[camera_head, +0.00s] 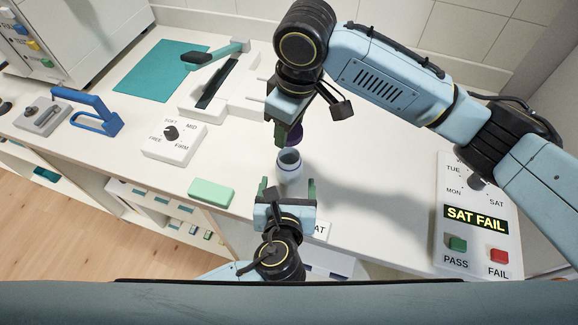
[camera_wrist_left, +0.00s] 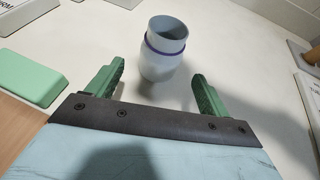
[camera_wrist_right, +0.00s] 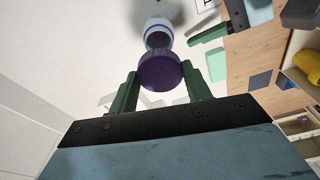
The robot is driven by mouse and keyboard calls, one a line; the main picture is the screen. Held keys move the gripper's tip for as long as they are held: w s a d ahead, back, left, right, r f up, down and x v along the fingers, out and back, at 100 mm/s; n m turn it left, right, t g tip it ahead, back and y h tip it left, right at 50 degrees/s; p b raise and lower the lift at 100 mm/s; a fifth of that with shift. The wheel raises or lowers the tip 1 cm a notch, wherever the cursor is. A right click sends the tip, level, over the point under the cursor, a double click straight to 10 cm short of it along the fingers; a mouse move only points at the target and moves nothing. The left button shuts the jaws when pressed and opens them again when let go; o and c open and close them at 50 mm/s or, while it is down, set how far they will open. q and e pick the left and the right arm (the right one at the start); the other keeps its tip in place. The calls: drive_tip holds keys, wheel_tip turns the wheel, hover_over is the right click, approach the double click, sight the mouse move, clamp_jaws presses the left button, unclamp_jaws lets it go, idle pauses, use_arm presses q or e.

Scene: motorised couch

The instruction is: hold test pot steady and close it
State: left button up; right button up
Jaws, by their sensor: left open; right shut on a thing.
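The test pot (camera_head: 289,168) is a small whitish pot with a purple ring below its open mouth. It stands upright on the bench and also shows in the left wrist view (camera_wrist_left: 163,50) and right wrist view (camera_wrist_right: 158,32). My left gripper (camera_head: 287,190) is open, its green fingers just short of the pot on either side; in the left wrist view they are apart from it. My right gripper (camera_head: 288,135) is shut on a purple lid (camera_wrist_right: 161,72), held above and slightly behind the pot, apart from its mouth.
A green block (camera_head: 211,193) lies left of the pot, with a dial box (camera_head: 174,142) beyond it. A white fixture (camera_head: 222,92) stands behind. A panel (camera_head: 474,220) reading SAT FAIL, with green and red buttons, is at right. The bench between pot and panel is clear.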

use_arm(q)
drive_tip(key=x, duration=0.6)
drive_tip(key=shift+w, duration=0.2)
drive_tip(key=c, duration=1.5)
use_arm(e)
hover_over(290, 150)
drive_tip(key=s, duration=0.2)
drive_tip(key=shift+s+f, duration=0.1)
drive_tip(key=shift+f, duration=2.4)
drive_tip(key=shift+f, duration=0.9)
drive_tip(key=shift+f, duration=0.55)
